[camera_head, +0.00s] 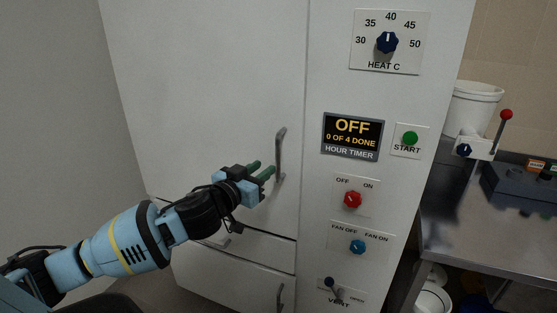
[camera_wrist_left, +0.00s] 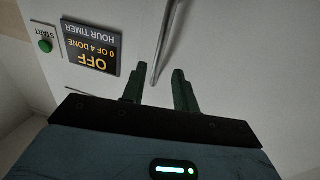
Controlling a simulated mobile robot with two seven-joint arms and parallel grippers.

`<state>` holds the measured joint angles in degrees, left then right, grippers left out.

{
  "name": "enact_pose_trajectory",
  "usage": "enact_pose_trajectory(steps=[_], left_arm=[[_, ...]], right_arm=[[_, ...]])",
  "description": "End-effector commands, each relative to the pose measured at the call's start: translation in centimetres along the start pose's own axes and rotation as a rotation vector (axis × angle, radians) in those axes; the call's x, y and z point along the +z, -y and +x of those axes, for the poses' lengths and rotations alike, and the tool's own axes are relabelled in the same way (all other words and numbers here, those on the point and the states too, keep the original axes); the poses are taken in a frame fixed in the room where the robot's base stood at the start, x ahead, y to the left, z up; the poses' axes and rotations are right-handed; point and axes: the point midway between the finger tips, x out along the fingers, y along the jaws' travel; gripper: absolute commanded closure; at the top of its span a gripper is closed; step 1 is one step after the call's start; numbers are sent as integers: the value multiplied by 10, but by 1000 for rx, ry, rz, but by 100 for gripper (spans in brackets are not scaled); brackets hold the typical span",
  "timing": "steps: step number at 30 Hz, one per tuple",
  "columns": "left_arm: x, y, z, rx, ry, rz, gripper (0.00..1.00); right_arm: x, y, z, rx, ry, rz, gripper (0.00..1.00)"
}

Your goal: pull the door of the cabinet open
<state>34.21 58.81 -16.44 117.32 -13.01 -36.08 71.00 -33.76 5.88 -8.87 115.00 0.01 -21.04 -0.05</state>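The cabinet's white door (camera_head: 205,95) fills the left and middle of the head view and looks shut. Its upright grey bar handle (camera_head: 280,154) is near the door's right edge. My left gripper (camera_head: 263,171) is open just left of and in front of the handle's lower part. In the left wrist view the handle (camera_wrist_left: 160,50) runs up from between the two green fingers of the gripper (camera_wrist_left: 157,84). The fingers are apart, and I cannot tell whether either touches the handle. My right gripper is not in view.
Right of the door is a control panel with a heat dial (camera_head: 387,42), an hour timer sign (camera_head: 352,137) reading OFF, a green start button (camera_head: 410,138) and knobs. Lower drawers (camera_head: 262,248) lie below the door. A steel table (camera_head: 470,210) stands at right.

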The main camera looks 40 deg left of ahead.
Motion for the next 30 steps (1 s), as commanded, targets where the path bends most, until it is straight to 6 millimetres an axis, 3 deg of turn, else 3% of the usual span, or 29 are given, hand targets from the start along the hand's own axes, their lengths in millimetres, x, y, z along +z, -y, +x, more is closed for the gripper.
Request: enact_pose_trajectory(steps=[8,21,30], left_arm=[[-1,0,13,0,-2,-1,71],[-1,0,65,0,-1,0,71],[1,-1,78,1,1,1,71]], right_arm=[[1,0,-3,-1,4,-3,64],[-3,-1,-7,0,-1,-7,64],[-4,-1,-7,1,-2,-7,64]])
